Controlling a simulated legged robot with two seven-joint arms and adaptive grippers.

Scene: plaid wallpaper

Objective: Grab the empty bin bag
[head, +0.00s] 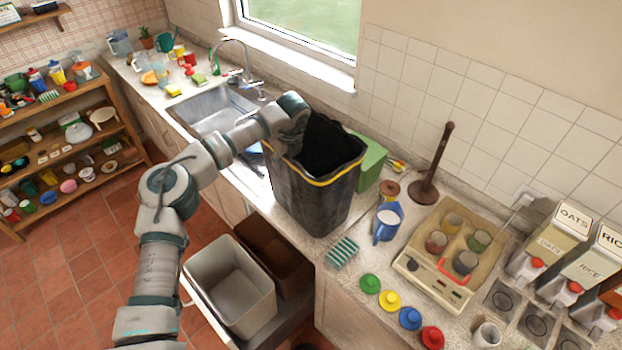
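The bin bag (310,197) is dark grey-black with a yellow band around its open top. It stands upright on the counter between the sink and the blue mug. My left arm reaches up from the bottom of the head view, and my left gripper (302,128) is at the bag's left rim. Its fingers are hard to make out against the black inside of the bag, so I cannot tell whether they are open or shut, or touching the bag. My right gripper is not in view.
A pulled-out drawer below holds an empty grey bin (232,287) and a brown bin (272,255). A green box (371,160) stands behind the bag. The blue mug (388,222), a striped sponge (342,252) and a plunger (424,192) are to its right. The sink (212,108) is left.

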